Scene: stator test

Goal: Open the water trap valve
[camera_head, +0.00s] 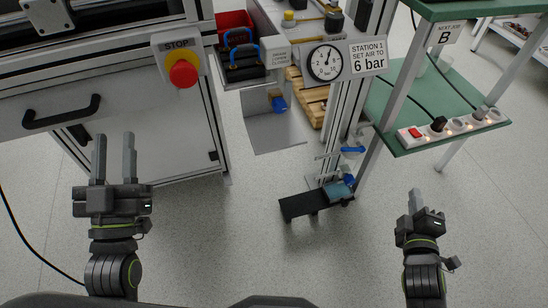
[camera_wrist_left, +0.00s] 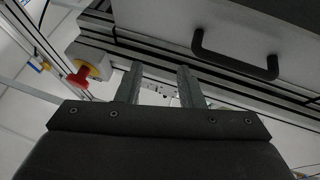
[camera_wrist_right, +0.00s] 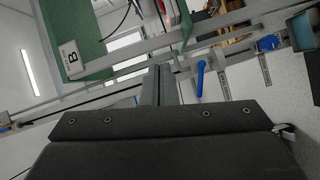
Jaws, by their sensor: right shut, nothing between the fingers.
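Small blue fittings sit low on the metal post in the middle of the head view: an upper blue lever (camera_head: 352,150) and a lower blue part (camera_head: 349,180) above a blue-grey container (camera_head: 338,191). I cannot tell for sure which one is the water trap valve. In the right wrist view a blue lever (camera_wrist_right: 200,78) stands out from the post, with another blue part (camera_wrist_right: 268,43) beyond it. My right gripper (camera_head: 415,200) is shut and empty, apart from the fittings, to their right. My left gripper (camera_head: 114,142) is open and empty at the left, before the machine front.
A pressure gauge (camera_head: 325,62) and a "6 bar" sign (camera_head: 369,57) are higher up. A green shelf (camera_head: 430,130) with a power strip (camera_head: 438,130) is at the right. A red stop button (camera_head: 183,73) and a black handle (camera_head: 62,112) are at left. Floor between my grippers is mostly clear.

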